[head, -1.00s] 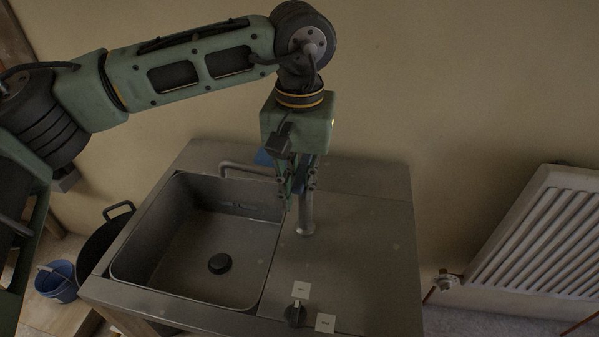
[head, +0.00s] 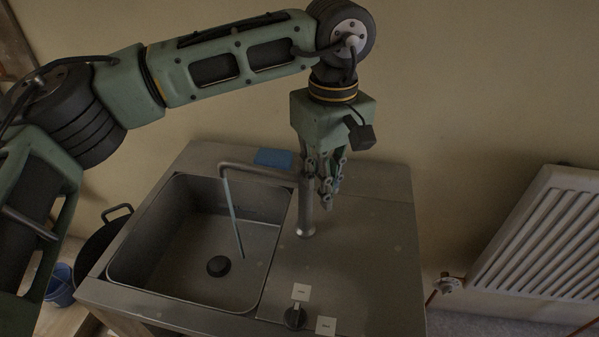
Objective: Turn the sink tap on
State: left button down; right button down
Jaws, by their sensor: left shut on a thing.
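The grey sink tap (head: 306,218) stands upright on the counter to the right of the basin, its spout (head: 255,172) reaching left over the basin. A thin pale-blue stream of water (head: 233,215) runs from the spout's end down into the basin (head: 165,240). My left gripper (head: 327,200) points down at the top of the tap, its fingers just right of the column. It is shut on the tap's handle, which the fingers and palm mostly hide. My right gripper is not in view.
A blue block (head: 273,158) lies at the sink's back edge. A black knob (head: 295,316) with white labels (head: 301,292) is on the front counter. A radiator (head: 540,235) stands at right; a blue bucket (head: 60,288) and black tub (head: 95,250) are at left.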

pick_arm(q)
jog(key=shift+w, duration=0.1)
jog(key=shift+w+d+n+p, duration=0.1)
jog(key=shift+w+d+n, duration=0.4)
jog(key=shift+n, duration=0.85)
jog(key=shift+w+d+n+p, duration=0.1)
jog(key=shift+w+d+n, duration=0.4)
jog(key=shift+n, duration=0.8)
jog(key=shift+w+d+n+p, duration=0.1)
jog(key=shift+w+d+n, duration=0.4)
jog(key=shift+n, duration=0.85)
jog(key=shift+w+a, duration=0.1)
jog(key=shift+a, duration=0.05)
jog(key=shift+w+r+n, duration=0.1)
jog(key=shift+w+n, duration=0.5)
jog(key=shift+n, duration=0.6)
jog(key=c, duration=1.8)
grip_release()
jog(key=shift+d, duration=0.2)
jog(key=shift+o, duration=0.2)
